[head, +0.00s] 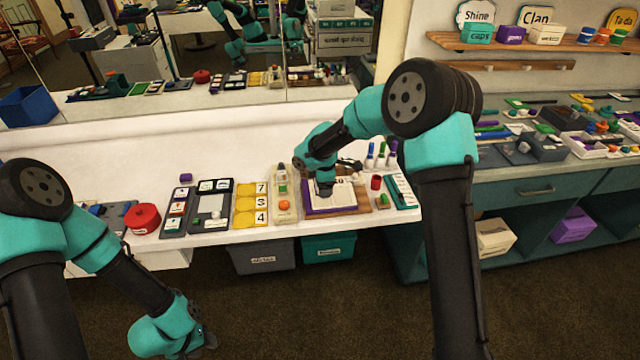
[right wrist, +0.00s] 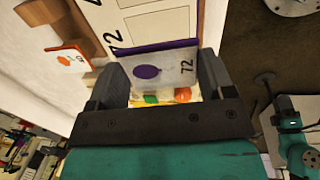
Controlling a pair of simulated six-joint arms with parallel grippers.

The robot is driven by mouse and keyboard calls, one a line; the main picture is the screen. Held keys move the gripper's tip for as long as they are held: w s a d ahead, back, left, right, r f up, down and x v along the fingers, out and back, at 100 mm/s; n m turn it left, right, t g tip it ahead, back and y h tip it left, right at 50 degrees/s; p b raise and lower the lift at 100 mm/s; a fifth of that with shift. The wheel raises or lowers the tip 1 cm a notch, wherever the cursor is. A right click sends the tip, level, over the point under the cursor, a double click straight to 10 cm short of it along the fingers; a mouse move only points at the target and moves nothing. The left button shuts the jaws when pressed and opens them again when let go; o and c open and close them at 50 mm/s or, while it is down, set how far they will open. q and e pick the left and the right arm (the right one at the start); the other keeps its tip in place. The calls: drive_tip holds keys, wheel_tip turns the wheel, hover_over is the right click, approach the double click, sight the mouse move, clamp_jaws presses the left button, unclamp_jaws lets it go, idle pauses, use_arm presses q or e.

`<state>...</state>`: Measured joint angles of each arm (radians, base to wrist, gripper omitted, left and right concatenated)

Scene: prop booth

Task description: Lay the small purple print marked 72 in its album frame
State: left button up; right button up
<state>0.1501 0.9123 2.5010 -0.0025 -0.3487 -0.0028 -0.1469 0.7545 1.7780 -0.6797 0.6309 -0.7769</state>
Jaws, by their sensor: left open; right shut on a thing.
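The small purple print (right wrist: 150,74), marked 72, is pinched between the fingers of my right gripper (right wrist: 165,82) in the right wrist view. It is pale with a purple oval and a purple band along one edge. Beyond it is the white album page (right wrist: 190,8), with frame outlines and printed 72 labels; whether the print touches the page I cannot tell. In the head view my right gripper (head: 325,188) is over the open album (head: 342,196), which has a purple cover edge, and the print is not discernible there. My left gripper (head: 205,342) is low in front of the table, empty and open.
A card with an orange picture (right wrist: 68,58) stands near the album on a wooden board. On the table (head: 160,247) are a yellow number strip (head: 250,204), a beige tray (head: 285,214), a red tape roll (head: 143,219) and marker pens (head: 380,155). Bins (head: 328,247) sit beneath the front edge.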

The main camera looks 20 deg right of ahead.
drive_tip(key=shift+f, duration=0.15)
drive_tip(key=shift+w+f, duration=0.2)
drive_tip(key=shift+f, duration=1.15)
drive_tip(key=shift+w+f, duration=0.2)
drive_tip(key=shift+f, duration=1.1)
drive_tip(key=o, duration=0.9)
drive_tip(key=r, duration=0.5)
drive_tip(key=s+r, duration=0.1)
drive_tip(key=r, duration=0.5)
drive_tip(key=s+r, duration=0.1)
drive_tip(key=r, duration=0.5)
drive_tip(key=shift+s+a+r, duration=0.15)
drive_tip(key=shift+s, duration=0.05)
